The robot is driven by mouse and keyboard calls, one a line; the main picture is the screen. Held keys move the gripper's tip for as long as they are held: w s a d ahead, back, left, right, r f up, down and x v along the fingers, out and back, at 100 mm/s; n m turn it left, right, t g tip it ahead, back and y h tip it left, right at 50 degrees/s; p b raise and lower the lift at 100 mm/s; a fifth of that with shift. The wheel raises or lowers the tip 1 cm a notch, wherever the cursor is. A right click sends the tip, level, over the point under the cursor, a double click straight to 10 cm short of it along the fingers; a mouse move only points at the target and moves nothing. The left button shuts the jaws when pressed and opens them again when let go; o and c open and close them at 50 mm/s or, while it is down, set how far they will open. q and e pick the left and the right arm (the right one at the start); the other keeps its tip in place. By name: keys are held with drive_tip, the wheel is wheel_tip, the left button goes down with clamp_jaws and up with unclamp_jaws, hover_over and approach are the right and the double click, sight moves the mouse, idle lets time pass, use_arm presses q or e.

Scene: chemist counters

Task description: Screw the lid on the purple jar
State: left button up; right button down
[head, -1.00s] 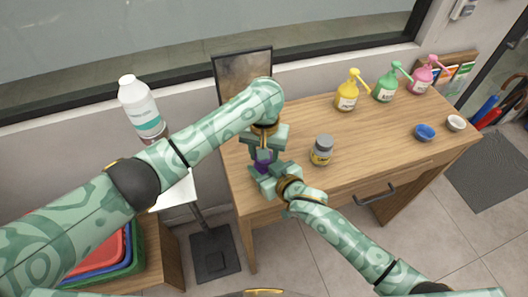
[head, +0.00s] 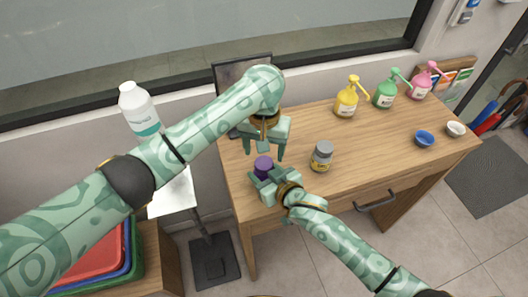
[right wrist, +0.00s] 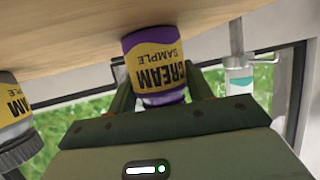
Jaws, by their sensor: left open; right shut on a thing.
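The purple jar stands upright on the wooden counter, with its yellow "CREAM SAMPLE" label (right wrist: 155,68) in the right wrist view, where it appears upside down. In the head view a round purple top (head: 263,163) shows on the jar; it looks like the lid, but I cannot tell how tightly it sits. My right gripper (head: 263,178) is shut on the jar from the front; its two fingers (right wrist: 160,90) flank it in the right wrist view. My left gripper (head: 265,150) is open and empty, pointing down just above and behind the jar.
A grey-lidded jar (head: 321,156) stands close to the right. Yellow (head: 346,97), green (head: 385,95) and pink (head: 422,86) pump bottles line the back. Blue (head: 424,139) and white (head: 455,129) bowls sit far right. A dark frame (head: 242,72) stands behind my left arm.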

sight(264, 162)
use_arm(q)
drive_tip(key=shift+c, duration=0.5)
drive_tip(key=shift+s+d+f, duration=0.1)
drive_tip(key=shift+s+d, duration=0.1)
wheel_tip(264, 162, up, 4)
drive_tip(key=n, duration=0.5)
drive_tip(key=shift+w+d+f, duration=0.1)
drive_tip(key=shift+d+f, duration=0.05)
drive_tip(key=shift+w+a+n, duration=0.1)
drive_tip(key=shift+a+n, duration=0.25)
drive_tip(key=shift+n, duration=0.35)
drive_tip(key=shift+f, duration=0.1)
drive_tip(key=shift+f, duration=3.95)
